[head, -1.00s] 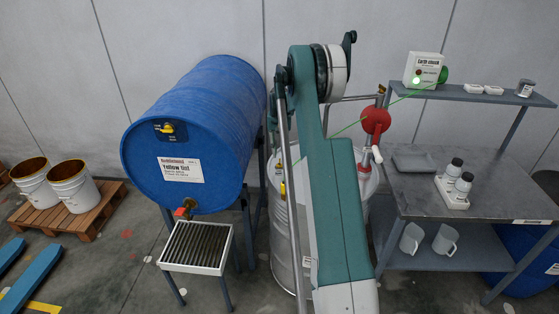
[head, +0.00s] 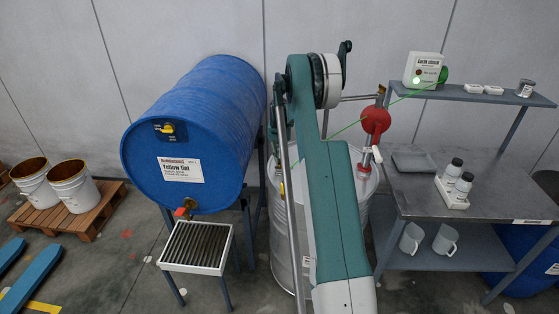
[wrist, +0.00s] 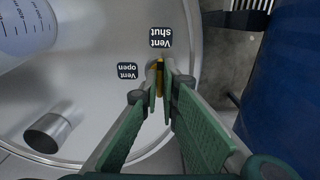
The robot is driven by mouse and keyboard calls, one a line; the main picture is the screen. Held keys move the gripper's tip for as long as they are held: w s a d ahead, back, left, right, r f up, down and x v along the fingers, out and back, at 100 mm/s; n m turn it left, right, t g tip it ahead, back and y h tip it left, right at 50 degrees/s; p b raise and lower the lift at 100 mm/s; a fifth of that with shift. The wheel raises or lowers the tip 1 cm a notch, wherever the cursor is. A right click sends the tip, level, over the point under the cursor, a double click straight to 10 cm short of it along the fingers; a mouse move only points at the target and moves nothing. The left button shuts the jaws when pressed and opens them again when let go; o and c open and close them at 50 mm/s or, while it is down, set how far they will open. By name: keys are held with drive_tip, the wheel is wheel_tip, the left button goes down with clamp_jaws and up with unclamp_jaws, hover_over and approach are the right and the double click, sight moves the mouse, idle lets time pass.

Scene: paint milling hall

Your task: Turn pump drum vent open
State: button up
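The pump drum is a steel drum (head: 281,235), partly hidden behind my arm in the head view. Its silver top (wrist: 85,95) fills much of the wrist view. A small yellow vent handle (wrist: 159,77) is on that top, mostly covered by my fingers. The "Vent shut" label (wrist: 160,38) is just above it in the picture, and the "Vent open" label (wrist: 127,71) is to its left; both read upside down. My gripper (wrist: 159,92) has its green fingers close together on either side of the yellow handle, seemingly closed on it.
A blue drum (head: 200,125) lies on a stand left of the steel drum, with a grated tray (head: 197,246) in front. A red ball-shaped part (head: 376,120) stands over the steel drum. A grey bench (head: 450,205) with bottles is close on the right.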

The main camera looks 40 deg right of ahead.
drive_tip(key=shift+n+b, duration=0.3)
drive_tip(key=shift+n, duration=0.1)
clamp_jaws()
drive_tip(key=n+b, duration=0.1)
drive_tip(key=n, duration=0.2)
drive_tip(key=shift+f+b, duration=0.1)
drive_tip(key=shift+b, duration=0.3)
drive_tip(key=n+b, duration=0.2)
drive_tip(key=n, duration=0.4)
drive_tip(key=n+b, duration=0.1)
drive_tip(key=n, duration=0.3)
drive_tip(key=shift+n+b, duration=0.4)
drive_tip(key=shift+n, duration=1.7)
drive_tip(key=o, duration=0.6)
unclamp_jaws()
drive_tip(key=shift+r, duration=0.25)
